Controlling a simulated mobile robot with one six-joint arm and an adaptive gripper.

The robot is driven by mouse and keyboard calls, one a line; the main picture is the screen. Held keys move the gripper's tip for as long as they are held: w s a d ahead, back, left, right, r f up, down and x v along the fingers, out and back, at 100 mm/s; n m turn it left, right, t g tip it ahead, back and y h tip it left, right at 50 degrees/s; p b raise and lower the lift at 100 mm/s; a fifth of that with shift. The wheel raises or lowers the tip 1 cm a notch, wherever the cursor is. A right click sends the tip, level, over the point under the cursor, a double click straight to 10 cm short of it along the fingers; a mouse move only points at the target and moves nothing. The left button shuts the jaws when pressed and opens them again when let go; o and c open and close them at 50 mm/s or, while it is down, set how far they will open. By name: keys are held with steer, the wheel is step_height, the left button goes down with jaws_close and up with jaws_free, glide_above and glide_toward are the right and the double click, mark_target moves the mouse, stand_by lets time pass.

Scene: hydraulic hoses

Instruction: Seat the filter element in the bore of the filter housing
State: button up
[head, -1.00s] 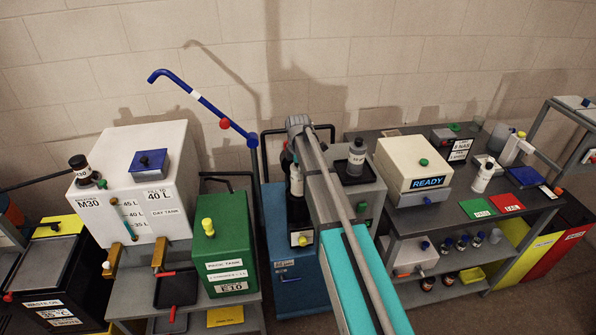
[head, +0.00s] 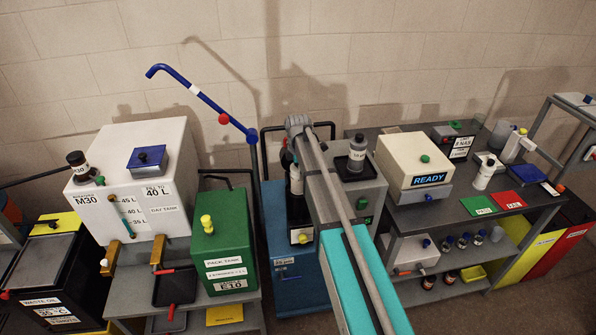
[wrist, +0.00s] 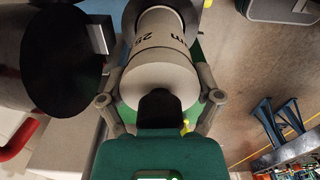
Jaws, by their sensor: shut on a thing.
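In the wrist view, a pale cylinder (wrist: 160,72) marked 25 and µm lies straight ahead of my gripper (wrist: 160,98); I take it to be the filter element. My gripper is shut on this piece. Something green shows behind the cylinder's edges. I cannot make out the housing bore or whether the cylinder is in it.
A large dark cylinder (wrist: 62,58) stands close on the left in the wrist view. In the head view, a grey-capped bottle (head: 357,157) stands right of my arm, and a dark-topped bottle (head: 296,180) is close on its left. A green tank (head: 222,245) stands farther left.

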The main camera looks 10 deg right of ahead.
mark_target(298, 186)
steer(key=shift+f+b, duration=3.85)
steer(key=shift+f, duration=0.05)
stand_by(0.5)
steer(key=o, duration=1)
steer(key=shift+o, duration=0.2)
steer(key=shift+r, duration=0.2)
step_height(298, 186, up, 9)
steer(key=p, duration=0.9)
steer(key=shift+r+p, duration=0.15)
steer(key=shift+p, duration=0.2)
